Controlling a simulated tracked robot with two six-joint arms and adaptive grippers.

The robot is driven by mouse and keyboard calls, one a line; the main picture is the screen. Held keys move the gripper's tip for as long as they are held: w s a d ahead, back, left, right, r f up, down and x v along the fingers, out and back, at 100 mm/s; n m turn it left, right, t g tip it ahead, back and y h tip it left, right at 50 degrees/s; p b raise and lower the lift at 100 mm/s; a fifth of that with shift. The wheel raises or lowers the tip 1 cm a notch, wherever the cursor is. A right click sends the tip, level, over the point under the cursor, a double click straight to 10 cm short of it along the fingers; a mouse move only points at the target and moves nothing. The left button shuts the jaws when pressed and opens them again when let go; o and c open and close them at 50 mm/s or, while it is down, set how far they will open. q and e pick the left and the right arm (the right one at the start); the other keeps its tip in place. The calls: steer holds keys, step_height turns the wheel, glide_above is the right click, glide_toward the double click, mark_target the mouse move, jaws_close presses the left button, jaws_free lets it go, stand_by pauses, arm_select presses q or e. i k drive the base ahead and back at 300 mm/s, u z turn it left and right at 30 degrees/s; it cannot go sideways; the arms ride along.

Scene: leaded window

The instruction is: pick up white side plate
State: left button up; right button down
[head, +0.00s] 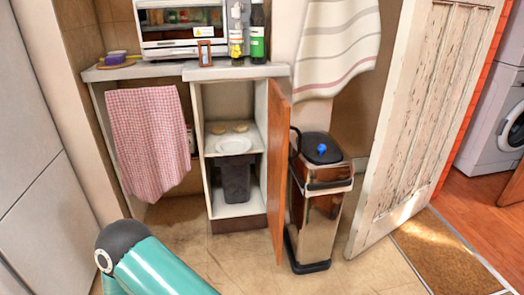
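A white side plate (234,145) lies on the middle shelf (212,146) of the narrow open cupboard. It sits near the front of the shelf, with two small tan round items (218,129) behind it. A teal arm link of mine with a dark joint shows at the bottom left, well below and in front of the cupboard. Neither of my grippers is in view.
The wooden cupboard door (278,170) stands open on the right of the opening. A dark bin (236,180) is below the shelf. A steel pedal bin (318,205) stands right of the door. The floor (215,245) in front is clear.

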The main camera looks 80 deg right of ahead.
mark_target(230, 145)
steer(key=z, duration=0.1)
steer(key=k, duration=0.4)
steer(key=u, duration=0.3)
steer(key=i, duration=0.2)
steer(key=z, duration=3)
steer(key=k, duration=0.35)
steer(key=z, duration=0.3)
steer(key=i, duration=1.35)
steer(key=u, duration=0.4)
